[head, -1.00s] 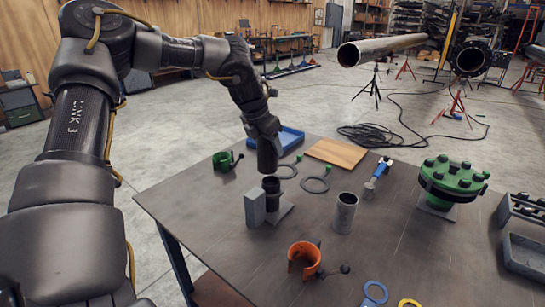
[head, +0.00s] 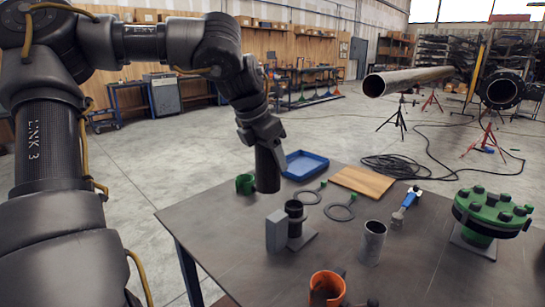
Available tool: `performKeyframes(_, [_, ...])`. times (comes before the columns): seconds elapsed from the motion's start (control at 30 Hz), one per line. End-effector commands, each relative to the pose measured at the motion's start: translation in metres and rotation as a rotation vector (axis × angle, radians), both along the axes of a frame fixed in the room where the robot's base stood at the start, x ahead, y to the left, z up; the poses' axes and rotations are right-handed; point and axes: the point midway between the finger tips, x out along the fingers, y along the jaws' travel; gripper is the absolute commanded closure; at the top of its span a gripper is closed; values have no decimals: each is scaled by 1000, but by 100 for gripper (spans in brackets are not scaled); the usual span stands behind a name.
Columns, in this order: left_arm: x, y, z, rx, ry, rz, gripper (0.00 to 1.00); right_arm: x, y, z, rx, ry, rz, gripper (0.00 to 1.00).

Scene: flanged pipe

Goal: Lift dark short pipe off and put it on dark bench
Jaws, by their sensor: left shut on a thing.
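My left gripper (head: 262,134) points down and is shut on the dark short pipe (head: 267,171), which hangs upright below it. The pipe is apart from the dark stub on a stand (head: 294,212), up and to its left in the picture. The stand has a grey upright block (head: 277,231) beside it and sits on the dark-topped table (head: 230,225). The fingertips are hard to make out against the dark pipe. I cannot tell for sure which surface is the dark bench. My right gripper is not in view.
A green clamp (head: 244,184), blue tray (head: 304,165), wooden board (head: 361,181), two rings, a grey pipe piece (head: 372,241), an orange clamp (head: 326,288) and a green flange (head: 492,213) occupy the table. Another bench (head: 305,97) stands far behind. Open floor lies left of the table.

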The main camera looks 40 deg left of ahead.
Motion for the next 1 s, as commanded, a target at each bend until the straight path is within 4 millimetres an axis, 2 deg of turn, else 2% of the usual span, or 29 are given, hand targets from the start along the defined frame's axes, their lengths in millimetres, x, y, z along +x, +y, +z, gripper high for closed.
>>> performKeyframes(0.23, [1,0,4,1,-2,0,80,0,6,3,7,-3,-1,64])
performKeyframes(0.5, [1,0,21,1,-2,-1,80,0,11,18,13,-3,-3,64])
performKeyframes(0.77, [1,0,37,1,-2,0,80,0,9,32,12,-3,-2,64])
performKeyframes(1.0, [1,0,50,0,-2,0,80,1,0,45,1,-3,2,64])
